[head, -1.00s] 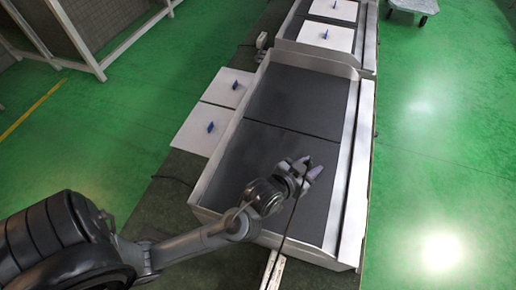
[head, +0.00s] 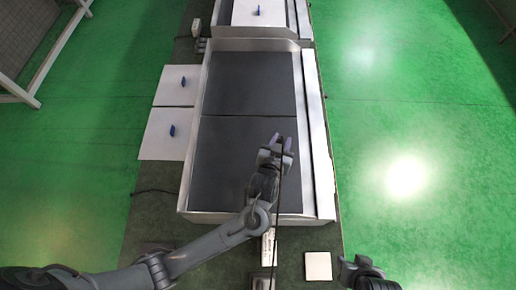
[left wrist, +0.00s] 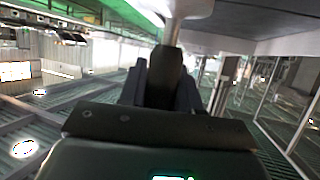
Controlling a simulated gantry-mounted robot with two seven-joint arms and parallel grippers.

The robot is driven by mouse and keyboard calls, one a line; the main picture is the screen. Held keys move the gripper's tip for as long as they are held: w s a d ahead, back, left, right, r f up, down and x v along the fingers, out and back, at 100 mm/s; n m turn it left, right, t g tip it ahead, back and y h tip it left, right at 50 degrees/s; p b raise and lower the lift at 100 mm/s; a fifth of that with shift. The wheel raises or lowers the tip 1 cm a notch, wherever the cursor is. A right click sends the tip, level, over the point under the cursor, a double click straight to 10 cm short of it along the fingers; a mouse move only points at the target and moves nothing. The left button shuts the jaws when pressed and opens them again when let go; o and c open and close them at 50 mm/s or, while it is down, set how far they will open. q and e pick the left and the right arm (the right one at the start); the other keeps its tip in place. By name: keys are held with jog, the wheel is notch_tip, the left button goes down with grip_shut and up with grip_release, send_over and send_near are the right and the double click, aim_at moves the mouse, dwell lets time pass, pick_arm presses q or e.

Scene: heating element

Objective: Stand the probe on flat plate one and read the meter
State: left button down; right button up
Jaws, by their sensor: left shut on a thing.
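Two dark flat plates lie in a metal frame in the head view: a far plate (head: 255,82) and a near plate (head: 225,165). I cannot tell which is plate one. My left gripper (head: 283,145) is over the near plate's upper right part. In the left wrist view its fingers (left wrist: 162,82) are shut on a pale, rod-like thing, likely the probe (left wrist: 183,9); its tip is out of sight. A thin dark cable (head: 276,222) runs from the gripper down past a pale, meter-like strip (head: 268,245); no reading is legible. My right gripper (head: 362,272) is low right, its jaws unclear.
Another unit with a white panel (head: 258,12) stands beyond. A small white square (head: 318,266) lies near the front. Green floor (head: 420,130) is clear at right.

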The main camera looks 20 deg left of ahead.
pick_arm(q)
jog(key=shift+s+a+f+b, duration=0.1)
jog(key=shift+a+f+b, duration=0.3)
jog(key=shift+a+f, duration=1.55)
jog(key=shift+s+a+f+b, duration=0.1)
jog(key=shift+a+f+b, duration=0.3)
jog(key=shift+a+f, duration=1.5)
jog(key=shift+d+f, duration=0.25)
jog(key=shift+f, duration=0.15)
jog(key=c, duration=0.8)
grip_release()
